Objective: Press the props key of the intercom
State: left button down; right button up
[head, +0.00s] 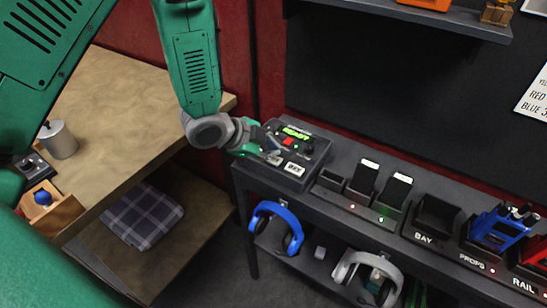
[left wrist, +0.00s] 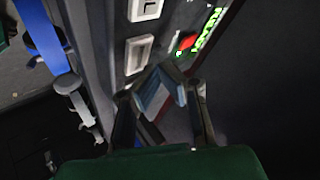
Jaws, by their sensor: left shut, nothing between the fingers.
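The intercom (head: 305,150) is a dark box at the left end of the grey bench. It has a lit green READY display (head: 295,133), a red button (head: 288,141) and white label plates, one of them (head: 294,169) facing me. My left gripper (head: 273,155) is shut and empty, over the left part of the intercom's top and hiding some of it. In the left wrist view the fingertips (left wrist: 165,88) are near the white-plated keys (left wrist: 138,53) and the red button (left wrist: 187,42). I cannot tell which key is props or whether the fingers touch one. My right gripper is not in view.
Right of the intercom stand a charger (head: 365,180) with upright devices, an empty BAY holder (head: 435,218) and a blue device (head: 497,228) in a PROPS holder. Headphones (head: 275,222) hang below. A wooden table (head: 130,110) is at left, and a shelf (head: 420,15) is above.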

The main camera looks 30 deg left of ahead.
aim_at(272, 159)
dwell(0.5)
pick_arm(q)
jog(key=shift+f, duration=0.4)
jog(key=shift+f+b, duration=0.35)
jog(key=shift+b, duration=0.1)
dwell(0.4)
jog(key=shift+r, duration=0.1)
jog(key=shift+r+p, duration=0.75)
jog(key=shift+p, duration=0.05)
notch_tip(272, 159, up, 5)
jog(key=p, duration=0.4)
dwell(0.5)
